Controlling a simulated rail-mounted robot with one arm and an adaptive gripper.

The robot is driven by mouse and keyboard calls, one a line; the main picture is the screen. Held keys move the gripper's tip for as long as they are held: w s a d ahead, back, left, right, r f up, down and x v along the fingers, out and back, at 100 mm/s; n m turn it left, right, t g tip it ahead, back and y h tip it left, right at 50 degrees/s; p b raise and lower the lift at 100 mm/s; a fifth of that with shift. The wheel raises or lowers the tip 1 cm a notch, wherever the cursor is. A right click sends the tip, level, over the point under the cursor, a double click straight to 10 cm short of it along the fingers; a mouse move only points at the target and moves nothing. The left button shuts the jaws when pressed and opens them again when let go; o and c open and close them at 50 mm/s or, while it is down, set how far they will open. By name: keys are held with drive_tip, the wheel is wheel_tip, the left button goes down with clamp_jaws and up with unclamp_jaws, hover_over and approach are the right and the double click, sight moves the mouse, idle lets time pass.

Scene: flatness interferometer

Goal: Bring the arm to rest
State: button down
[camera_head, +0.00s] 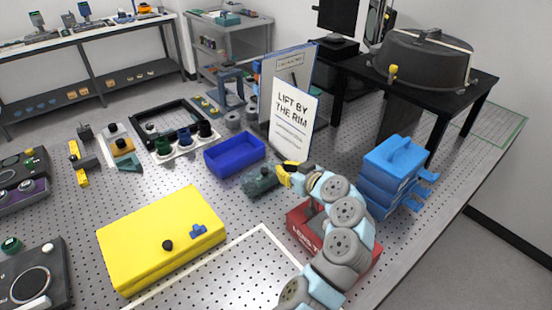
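My arm, with light blue and grey joints, reaches up from the lower right of the head view. It ends in my black and yellow gripper (286,174) near the middle of the picture. The gripper is just right of a small dark green device (261,181) on the perforated table (240,212). I cannot tell whether they touch. The fingers are small and partly hidden, so their opening and anything between them cannot be made out.
A red box (301,222) lies close beside and partly behind my arm, with blue stacked cases (390,172) to its right. A sign (292,117) stands behind the gripper. A blue bin (235,154) and yellow case (162,240) are left. Bare table lies between yellow case and arm.

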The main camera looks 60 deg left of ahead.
drive_tip(key=shift+w+d+f, duration=0.1)
drive_tip(key=shift+d+f, duration=0.05)
drive_tip(key=shift+d, duration=0.3)
drive_tip(key=shift+w+d+f, duration=0.1)
drive_tip(key=shift+d+f, duration=0.05)
drive_tip(key=shift+d, duration=0.25)
